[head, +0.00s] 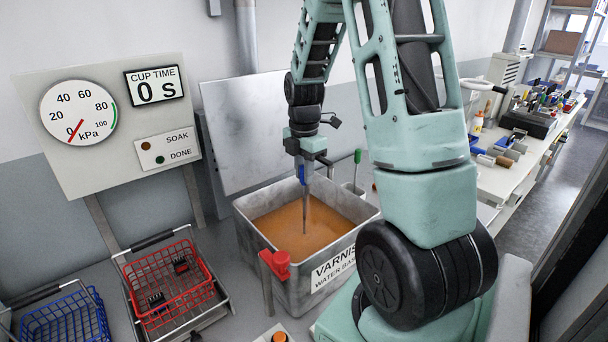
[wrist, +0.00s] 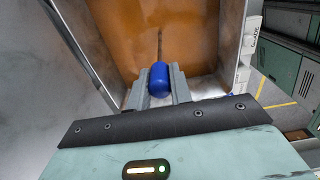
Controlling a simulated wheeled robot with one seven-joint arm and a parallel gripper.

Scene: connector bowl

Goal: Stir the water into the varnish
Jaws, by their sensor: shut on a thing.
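A grey metal tank (head: 251,265) labelled as varnish, water based, holds orange-brown liquid, the varnish (head: 275,226). My gripper (head: 302,166) is above the tank, pointing down. It is shut on the blue handle of a stirrer (head: 305,208), whose thin grey shaft reaches down into the varnish. In the wrist view the blue handle (wrist: 159,79) sits between the two grey fingers, with the shaft running into the varnish (wrist: 190,35). The stirrer's lower end is hidden in the liquid. No separate water shows on the surface.
A red wire basket (head: 168,285) with dark parts stands left of the tank, a blue basket (head: 66,322) farther left. A red handle (head: 278,265) is at the tank's front. A gauge panel (head: 110,125) shows cup time 0 s. A cluttered bench (head: 520,150) is at right.

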